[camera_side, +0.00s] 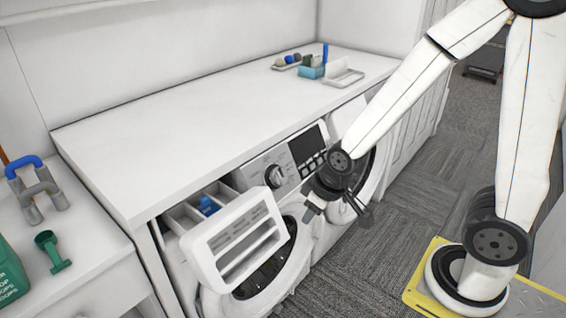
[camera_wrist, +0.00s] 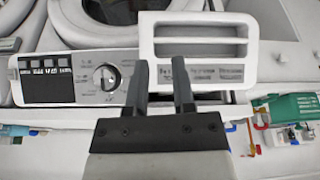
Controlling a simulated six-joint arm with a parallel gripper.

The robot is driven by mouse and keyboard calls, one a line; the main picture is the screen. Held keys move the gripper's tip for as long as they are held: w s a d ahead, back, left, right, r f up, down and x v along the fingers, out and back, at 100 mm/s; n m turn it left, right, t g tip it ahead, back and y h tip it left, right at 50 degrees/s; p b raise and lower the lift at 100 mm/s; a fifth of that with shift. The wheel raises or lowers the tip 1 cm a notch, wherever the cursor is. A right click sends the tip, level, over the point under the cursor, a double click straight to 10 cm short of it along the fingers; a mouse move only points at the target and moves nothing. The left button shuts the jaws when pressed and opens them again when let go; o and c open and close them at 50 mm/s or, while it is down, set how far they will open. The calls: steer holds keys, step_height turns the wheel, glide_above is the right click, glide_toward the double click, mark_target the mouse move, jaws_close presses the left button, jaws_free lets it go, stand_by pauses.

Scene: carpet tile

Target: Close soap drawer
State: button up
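The soap drawer (camera_side: 238,240) is white with a slotted front and is pulled out from the washing machine (camera_side: 268,262). Its open compartments show behind the front, with a blue piece (camera_side: 208,205) inside. In the wrist view the drawer front (camera_wrist: 197,35) is at the upper middle, with its slots and printed labels visible. My gripper (camera_side: 338,212) is to the right of the drawer in the side view, in front of the control panel, and apart from the drawer there. In the wrist view its two fingers (camera_wrist: 161,82) are spread with a gap and nothing between them.
The control panel has a round knob (camera_wrist: 107,77) and a dark display (camera_wrist: 46,78). A white counter (camera_side: 200,110) above holds a small blue box (camera_side: 311,72) and a tray (camera_side: 342,77). A green scoop (camera_side: 52,252) lies at left. The carpet floor (camera_side: 385,235) in front is clear.

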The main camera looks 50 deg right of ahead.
mark_target(246, 251)
steer(key=w+a+f+n+t, duration=0.2)
steer(key=f+n, duration=0.1)
steer(key=w+a+f+n+t, duration=0.2)
steer(key=a+f+n, duration=0.1)
steer(key=w+a+f+n+t, duration=0.2)
steer(key=a+f, duration=0.1)
steer(key=shift+w+f+n+t, duration=0.15)
steer(key=shift+w+n+t, duration=0.15)
steer(key=shift+n+t, duration=0.1)
steer(key=shift+s+a+f+n+t, duration=0.35)
steer(key=shift+s+n+t, duration=0.2)
steer(key=shift+n+t, duration=0.5)
steer(key=shift+s+a+f+n+t, duration=0.4)
steer(key=shift+n+t, duration=0.3)
steer(key=shift+n, duration=0.8)
steer(key=shift+s+a+f+n+t, duration=0.3)
steer(key=shift+s+n+t, duration=0.45)
steer(key=shift+n, duration=0.5)
steer(key=shift+w+f, duration=0.1)
steer(key=shift+w, duration=0.1)
steer(key=shift+x, duration=3.8)
steer(key=shift+d, duration=0.15)
